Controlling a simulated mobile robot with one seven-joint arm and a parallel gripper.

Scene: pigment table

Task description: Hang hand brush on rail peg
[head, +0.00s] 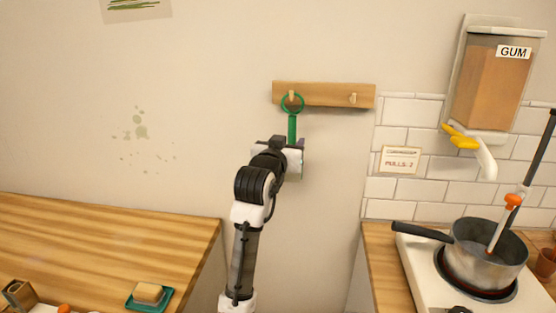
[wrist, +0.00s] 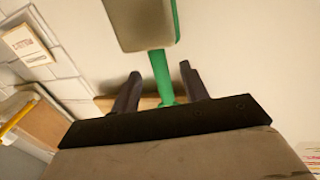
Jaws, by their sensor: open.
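The hand brush has a green handle (head: 292,128) with a green ring at its top end. In the head view the ring surrounds the left peg (head: 292,96) of the wooden rail (head: 325,94), and the brush hangs head down. Its pale head with a green edge (wrist: 140,24) shows at the top of the wrist view. My gripper (wrist: 160,70) is open around the handle, with a gap on each side. In the head view my arm hides much of the brush's lower part.
The right peg (head: 353,98) is bare. A gum dispenser (head: 495,80) hangs on the right wall above a pot (head: 488,263) on a hot plate. A wooden counter (head: 100,240) holds a butter-like block on a teal dish (head: 148,297) at lower left.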

